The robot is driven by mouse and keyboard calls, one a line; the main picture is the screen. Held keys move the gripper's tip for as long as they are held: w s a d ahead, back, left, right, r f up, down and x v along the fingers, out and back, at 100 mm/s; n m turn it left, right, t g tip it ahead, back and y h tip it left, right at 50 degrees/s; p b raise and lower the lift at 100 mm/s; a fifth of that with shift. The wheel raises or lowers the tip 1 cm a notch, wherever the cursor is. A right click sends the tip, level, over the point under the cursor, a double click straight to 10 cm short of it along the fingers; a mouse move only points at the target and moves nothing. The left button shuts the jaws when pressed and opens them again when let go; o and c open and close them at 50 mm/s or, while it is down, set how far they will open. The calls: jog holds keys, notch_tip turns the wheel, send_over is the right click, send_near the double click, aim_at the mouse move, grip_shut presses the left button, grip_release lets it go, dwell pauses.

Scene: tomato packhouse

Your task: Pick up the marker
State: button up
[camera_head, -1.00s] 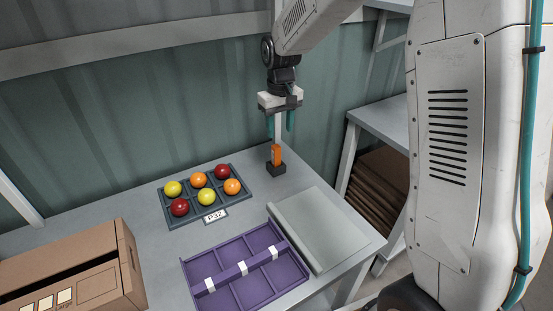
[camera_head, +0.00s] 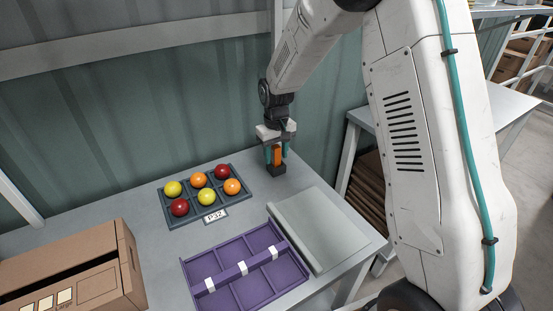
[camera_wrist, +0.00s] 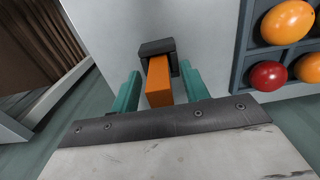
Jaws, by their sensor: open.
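The orange marker (camera_head: 277,155) stands upright in a small dark holder (camera_head: 279,170) near the back right of the table. It also shows in the wrist view as an orange block (camera_wrist: 159,82), with the dark holder (camera_wrist: 157,47) behind it. My gripper (camera_head: 276,154) points down over the marker with its teal fingers on either side of it. In the wrist view my gripper (camera_wrist: 158,88) is open, with the marker between the fingers. A gap shows on the left; on the right the finger looks very close, and I cannot tell if it touches.
A dark tray (camera_head: 168,217) of red, orange and yellow tomatoes sits left of the holder, with a P32 label (camera_head: 215,216). A purple divided tray (camera_head: 194,270), a pale flat panel (camera_head: 318,232) and a cardboard box (camera_head: 62,262) lie nearer. Corrugated wall stands behind.

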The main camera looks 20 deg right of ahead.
aim_at(276, 147)
grip_shut()
jog(key=shift+r, duration=0.15)
jog(key=shift+r, duration=0.25)
jog(key=r, duration=0.3)
jog(key=shift+s+a, duration=0.1)
jog(key=shift+s, duration=0.2)
jog(key=s+a+r, duration=0.1)
jog(key=s+a, duration=0.1)
jog(key=s, duration=0.5)
jog(key=s+a+r, duration=0.1)
jog(key=s+a, duration=0.2)
jog(key=s, duration=0.4)
jog(key=shift+s+r, duration=0.15)
jog(key=shift+r, duration=0.95)
jog(key=shift+s+r, duration=0.15)
jog(key=shift+r, duration=0.9)
